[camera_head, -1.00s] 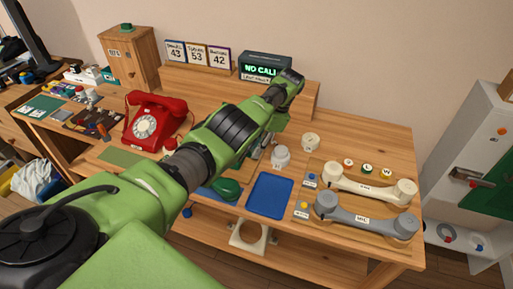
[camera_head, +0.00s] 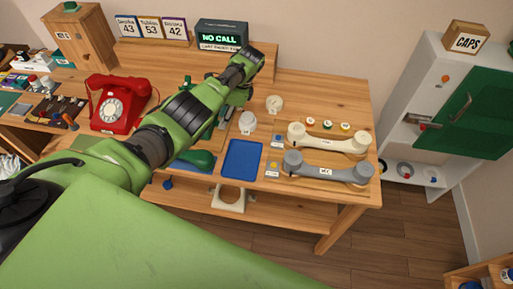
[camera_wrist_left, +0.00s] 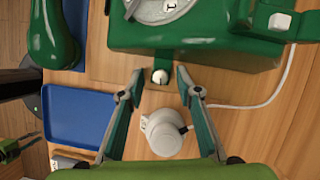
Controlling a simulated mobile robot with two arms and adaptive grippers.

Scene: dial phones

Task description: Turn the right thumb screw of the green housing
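The green housing (camera_wrist_left: 195,30) fills the top of the left wrist view, with part of a dial above it. My left gripper (camera_wrist_left: 165,88) is open, one finger on either side of this knob, with no clear contact. In the head view my left arm hides most of the housing and the fingertips. A green handset (camera_head: 199,160) lies beside the blue tray (camera_head: 231,174).
A white lidded pot (camera_wrist_left: 165,132) stands between my left fingers in the wrist view, close to them. A cream handset (camera_head: 328,142) and a grey handset (camera_head: 327,170) lie at the right. A red phone (camera_head: 118,104) stands at the left. A cabinet (camera_head: 408,115) stands right of the table.

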